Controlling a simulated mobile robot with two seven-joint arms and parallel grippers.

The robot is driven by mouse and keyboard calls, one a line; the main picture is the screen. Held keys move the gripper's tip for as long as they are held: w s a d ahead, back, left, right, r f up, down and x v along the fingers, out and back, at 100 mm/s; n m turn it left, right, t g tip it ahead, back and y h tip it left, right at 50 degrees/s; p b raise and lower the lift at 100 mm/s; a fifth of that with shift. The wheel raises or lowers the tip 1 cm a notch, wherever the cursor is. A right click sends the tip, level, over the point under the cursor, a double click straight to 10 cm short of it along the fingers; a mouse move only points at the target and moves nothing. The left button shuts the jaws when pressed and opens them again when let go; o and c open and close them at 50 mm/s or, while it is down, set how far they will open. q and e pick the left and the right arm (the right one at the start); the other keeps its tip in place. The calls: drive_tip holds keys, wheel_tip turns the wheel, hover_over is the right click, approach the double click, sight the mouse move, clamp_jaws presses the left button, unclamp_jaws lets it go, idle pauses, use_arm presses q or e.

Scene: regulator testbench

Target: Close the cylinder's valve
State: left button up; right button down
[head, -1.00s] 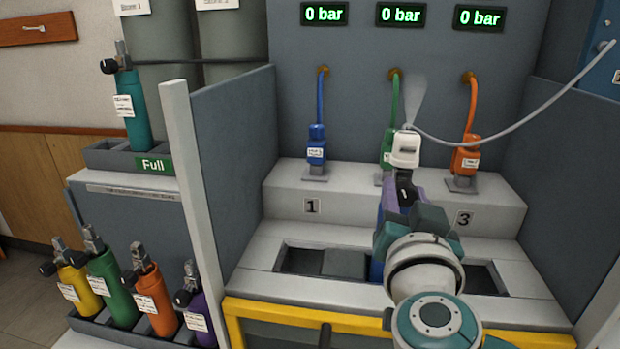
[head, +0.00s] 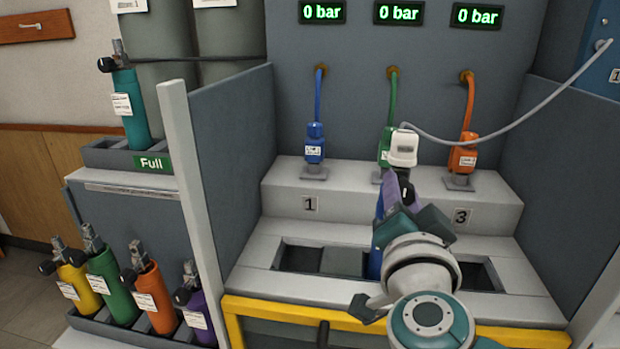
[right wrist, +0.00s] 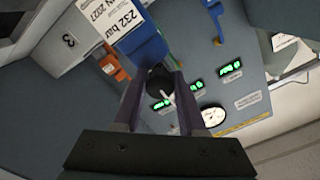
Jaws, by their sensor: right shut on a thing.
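A blue cylinder (head: 375,262) stands in the middle slot of the bench, mostly hidden behind my right arm. Its blue body and a white "232 bar" label (right wrist: 100,18) show in the right wrist view. Its black valve knob (right wrist: 160,84) sits between the purple fingers of my right gripper (right wrist: 164,95), which is shut on it. In the head view my right gripper (head: 402,190) is at the cylinder's top, just below a white connector block (head: 403,147) with a grey hose. My left gripper is not in view.
Blue (head: 315,145), green (head: 385,145) and orange (head: 464,153) hose connectors stand on the ledge. Three displays above read 0 bar. Dividing walls flank the bay. A teal cylinder (head: 132,108) stands in the "Full" rack; several others stand in the lower-left rack.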

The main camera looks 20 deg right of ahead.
drive_tip(key=shift+c, duration=2.4)
unclamp_jaws()
drive_tip(key=shift+n, duration=0.3)
